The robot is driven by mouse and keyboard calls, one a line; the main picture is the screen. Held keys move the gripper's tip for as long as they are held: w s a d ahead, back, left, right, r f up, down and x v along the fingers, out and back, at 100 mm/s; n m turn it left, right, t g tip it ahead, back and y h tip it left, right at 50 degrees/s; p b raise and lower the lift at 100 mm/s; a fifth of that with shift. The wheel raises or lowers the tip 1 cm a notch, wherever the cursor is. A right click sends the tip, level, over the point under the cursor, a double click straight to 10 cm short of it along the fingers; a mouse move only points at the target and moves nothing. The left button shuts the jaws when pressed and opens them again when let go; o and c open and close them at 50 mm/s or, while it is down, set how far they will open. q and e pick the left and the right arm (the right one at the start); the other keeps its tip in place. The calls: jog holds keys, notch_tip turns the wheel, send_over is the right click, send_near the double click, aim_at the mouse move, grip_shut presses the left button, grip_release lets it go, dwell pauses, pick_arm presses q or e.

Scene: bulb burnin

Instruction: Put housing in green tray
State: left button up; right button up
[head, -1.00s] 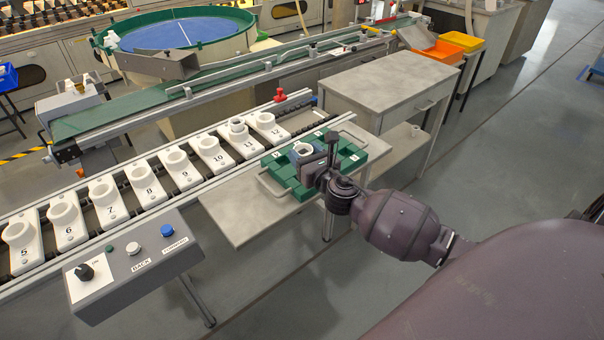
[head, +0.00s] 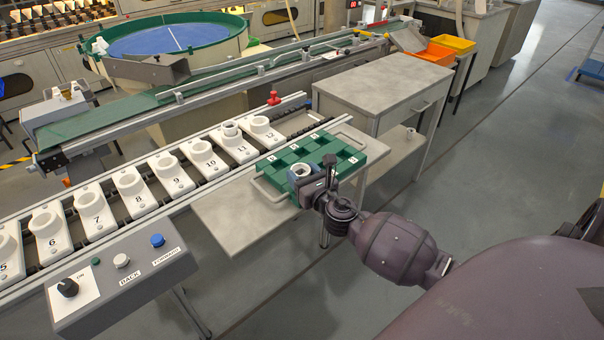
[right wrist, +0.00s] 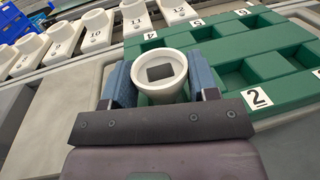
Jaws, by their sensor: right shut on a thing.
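The housing (right wrist: 160,72) is a white round cup with a dark square opening inside. My right gripper (right wrist: 162,85) is shut on it, with a blue-grey finger on each side. In the head view the housing (head: 301,171) shows at the fingertips of my right gripper (head: 306,180), over the near edge of the green tray (head: 347,160). In the right wrist view the green tray (right wrist: 258,65) has numbered square pockets and lies behind and to the right of the housing. I cannot tell whether the housing touches the tray. My left gripper is not in view.
Numbered white holders (head: 129,180) stand in a row on the conveyor rail; holder 11 bears a white ring-shaped part (head: 230,128). A control box (head: 120,270) stands at the near left. A grey cabinet (head: 375,90) stands behind the tray. The grey tabletop (head: 235,210) is bare left of the tray.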

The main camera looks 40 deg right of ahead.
jog(key=o, duration=0.9)
